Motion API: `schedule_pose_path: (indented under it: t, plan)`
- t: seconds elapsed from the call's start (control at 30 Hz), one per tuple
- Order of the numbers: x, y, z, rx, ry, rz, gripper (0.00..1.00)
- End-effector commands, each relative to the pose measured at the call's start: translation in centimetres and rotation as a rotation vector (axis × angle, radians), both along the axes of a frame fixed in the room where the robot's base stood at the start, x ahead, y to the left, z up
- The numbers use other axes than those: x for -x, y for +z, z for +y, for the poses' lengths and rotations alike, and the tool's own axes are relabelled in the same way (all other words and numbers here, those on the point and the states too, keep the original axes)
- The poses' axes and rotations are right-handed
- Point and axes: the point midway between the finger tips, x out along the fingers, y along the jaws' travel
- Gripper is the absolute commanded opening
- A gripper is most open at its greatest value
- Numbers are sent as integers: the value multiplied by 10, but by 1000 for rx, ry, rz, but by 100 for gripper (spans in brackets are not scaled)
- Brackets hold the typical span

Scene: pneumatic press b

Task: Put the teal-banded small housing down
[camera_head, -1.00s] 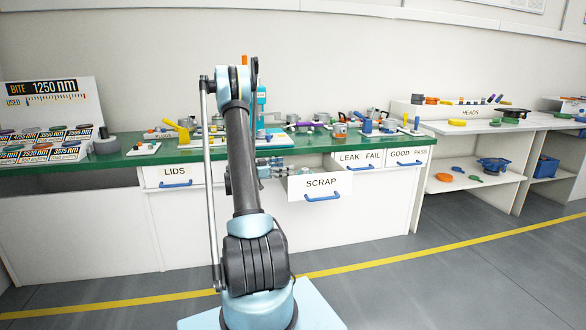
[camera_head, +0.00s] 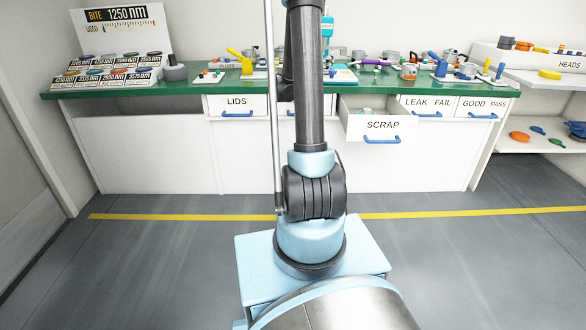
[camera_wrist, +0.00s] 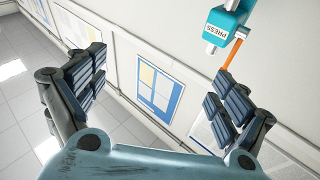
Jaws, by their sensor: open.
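My gripper (camera_wrist: 155,95) is open in the wrist view, its two dark padded fingers wide apart with nothing between them. It points toward the wall and floor, not at the bench top. In the head view the gripper is out of the picture above my arm. The SCRAP drawer (camera_head: 383,126) stands pulled out from the bench. A small pale teal item (camera_head: 367,111) shows inside it near the back. It is too small to tell whether it is the teal-banded small housing. I cannot make out that housing with certainty anywhere else.
The green bench top (camera_head: 215,87) carries several small parts and tools. The teal press shows behind my arm (camera_head: 327,27) and in the wrist view (camera_wrist: 225,22). LIDS (camera_head: 237,105), LEAK FAIL and GOOD PASS drawers are shut. The grey floor before the bench is clear.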

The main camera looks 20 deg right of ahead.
Motion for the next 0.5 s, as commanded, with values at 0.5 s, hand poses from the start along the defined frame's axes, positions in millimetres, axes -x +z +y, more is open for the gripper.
schedule_pose_path:
  t: [0.5]
  plan:
    - [25, 61, 154, 16, 628, 160, 93]
